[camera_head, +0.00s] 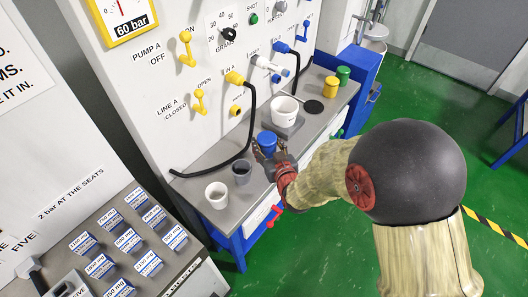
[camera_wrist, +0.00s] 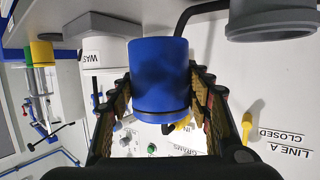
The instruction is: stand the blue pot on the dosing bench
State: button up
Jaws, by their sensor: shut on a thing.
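The blue pot (camera_head: 267,141) is over the front part of the grey dosing bench (camera_head: 206,158) in the head view. My gripper (camera_head: 268,152) is shut on it, with the fingers on either side. In the wrist view, which shows the scene upside down, the blue pot (camera_wrist: 160,75) fills the middle between both fingers. The pot looks upright. I cannot tell whether its base touches the bench top.
A white waste pot (camera_head: 285,110) stands behind, beside a dark disc (camera_head: 313,107). Yellow (camera_head: 330,87) and green (camera_head: 343,75) pots stand farther right. A black hose (camera_head: 247,140) lies along the wall panel.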

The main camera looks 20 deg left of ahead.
jog(key=f, duration=0.1)
jog(key=w+a+f, duration=0.1)
jog(key=w+a+f+b, duration=0.1)
jog(key=shift+w+f, duration=0.25)
jog(key=shift+f, duration=0.15)
jog(key=shift+w+f+b, duration=0.1)
jog(key=shift+f+b, duration=0.8)
jog(key=shift+f, duration=0.65)
jog(key=shift+f, duration=0.15)
jog(key=o, duration=1.4)
jog(key=shift+c, duration=0.2)
jog(key=shift+d+r, duration=0.1)
jog(key=shift+r, duration=0.1)
jog(key=p+v, duration=0.3)
jog(key=v, duration=0.9)
